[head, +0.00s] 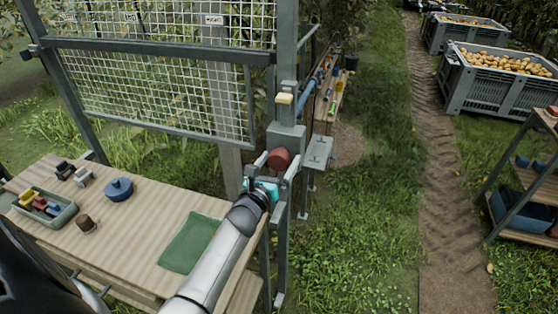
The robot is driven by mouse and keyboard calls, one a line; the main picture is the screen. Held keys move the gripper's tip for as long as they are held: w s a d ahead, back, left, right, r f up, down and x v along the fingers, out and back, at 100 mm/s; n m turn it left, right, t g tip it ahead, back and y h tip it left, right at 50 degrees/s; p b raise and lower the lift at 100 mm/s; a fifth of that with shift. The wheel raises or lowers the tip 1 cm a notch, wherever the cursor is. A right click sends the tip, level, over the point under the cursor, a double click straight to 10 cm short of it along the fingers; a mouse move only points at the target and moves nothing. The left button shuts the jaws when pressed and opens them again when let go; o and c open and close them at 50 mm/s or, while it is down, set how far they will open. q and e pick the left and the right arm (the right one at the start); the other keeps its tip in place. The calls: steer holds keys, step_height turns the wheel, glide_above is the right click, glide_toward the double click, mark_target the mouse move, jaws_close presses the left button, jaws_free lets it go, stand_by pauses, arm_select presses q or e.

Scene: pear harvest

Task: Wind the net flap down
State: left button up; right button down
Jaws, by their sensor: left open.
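The net flap (155,97) is a white mesh panel in a dark frame. It hangs below a dark crossbar, its lower edge above the grass behind the bench. A grey winch box (287,137) sits on the post right of the flap, with a round red knob (280,159) at its front. My left gripper (276,163) is open at the knob, one finger on each side of it. I cannot tell whether the fingers touch the knob. The handle's crank arm is hidden behind the gripper. My right gripper is out of view.
A wooden bench (133,200) stands at left with a green cloth (191,243), a blue lidded pot (119,189), a brown cup (86,224) and a green tray (45,212). Open grass lies further right.

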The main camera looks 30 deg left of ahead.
arm_select(q)
steer(key=shift+w, duration=0.15)
steer(key=c, duration=1.3)
